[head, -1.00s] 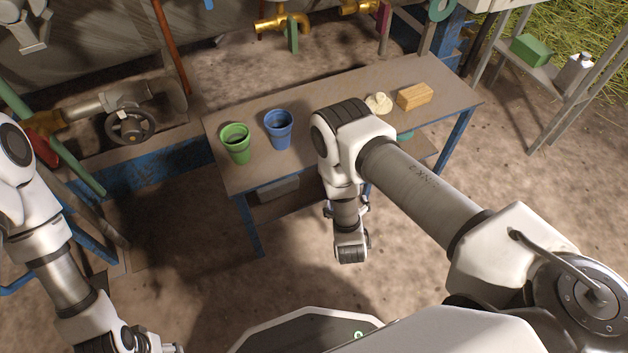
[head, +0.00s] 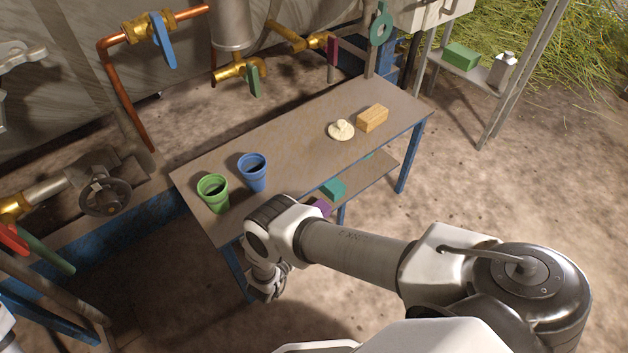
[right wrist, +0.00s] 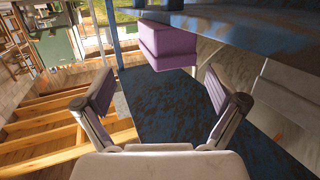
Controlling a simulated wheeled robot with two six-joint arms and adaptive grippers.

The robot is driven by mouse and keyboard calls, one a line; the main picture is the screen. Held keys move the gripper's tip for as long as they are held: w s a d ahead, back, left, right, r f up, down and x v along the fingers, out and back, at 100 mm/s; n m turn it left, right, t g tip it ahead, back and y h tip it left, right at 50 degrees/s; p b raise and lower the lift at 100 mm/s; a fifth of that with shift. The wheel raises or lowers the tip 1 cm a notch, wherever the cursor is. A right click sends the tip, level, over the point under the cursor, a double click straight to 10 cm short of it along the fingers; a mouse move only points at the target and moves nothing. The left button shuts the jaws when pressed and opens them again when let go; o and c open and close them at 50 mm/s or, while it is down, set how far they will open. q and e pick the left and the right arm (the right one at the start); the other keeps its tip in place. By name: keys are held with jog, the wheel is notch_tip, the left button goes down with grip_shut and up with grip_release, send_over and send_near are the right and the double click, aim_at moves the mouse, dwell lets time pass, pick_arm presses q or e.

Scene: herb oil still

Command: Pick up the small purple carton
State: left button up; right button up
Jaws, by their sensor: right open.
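The small purple carton (head: 320,207) is on the lower shelf of the work table, partly hidden behind my right arm in the head view. In the right wrist view the purple carton (right wrist: 167,48) is at the upper middle, beyond the fingertips and apart from them. My right gripper (right wrist: 158,74) is open and empty, its two fingers spread to either side below the carton. In the head view the right gripper (head: 268,285) hangs low by the table's front left leg. My left gripper is out of view.
The table (head: 290,125) holds a green cup (head: 213,193), a blue cup (head: 252,172), a cream lump (head: 341,130) and a wooden block (head: 372,118). A teal item (head: 333,188) lies on the lower shelf (head: 365,185). Floor to the right is clear.

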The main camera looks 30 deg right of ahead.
jog(key=b+x, duration=0.2)
jog(key=x, duration=0.5)
jog(key=shift+w+d, duration=0.2)
jog(key=shift+d, duration=0.15)
jog(key=c, duration=1.7)
